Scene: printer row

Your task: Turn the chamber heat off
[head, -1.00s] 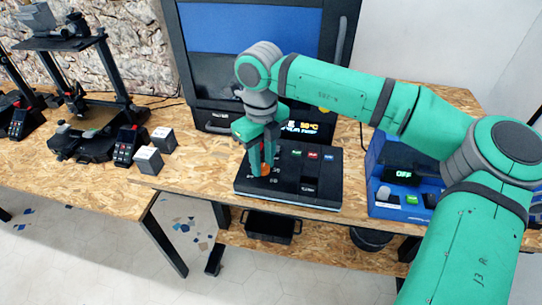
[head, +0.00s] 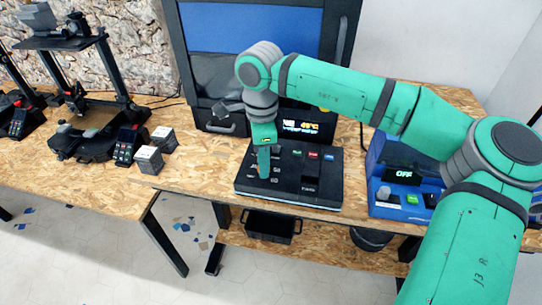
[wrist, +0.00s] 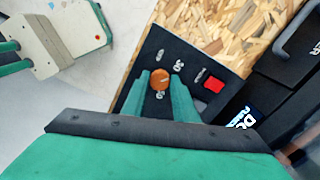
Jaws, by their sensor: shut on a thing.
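A black control panel (head: 318,197) lies on the wooden bench in front of a large enclosed printer (head: 262,28). My gripper (head: 264,172) points down over the panel's left part, its fingers seen nearly edge-on. In the wrist view, an orange round knob (wrist: 159,79) with a pale mark sits between the fingertips of my gripper (wrist: 161,90), which is shut on it. The knob is hidden in the head view.
A red button (wrist: 214,85) is close to the right finger in the wrist view. A blue machine (head: 404,190) with an "OFF" display stands to the right. Small grey boxes (head: 149,160) and an open-frame printer (head: 84,132) are to the left.

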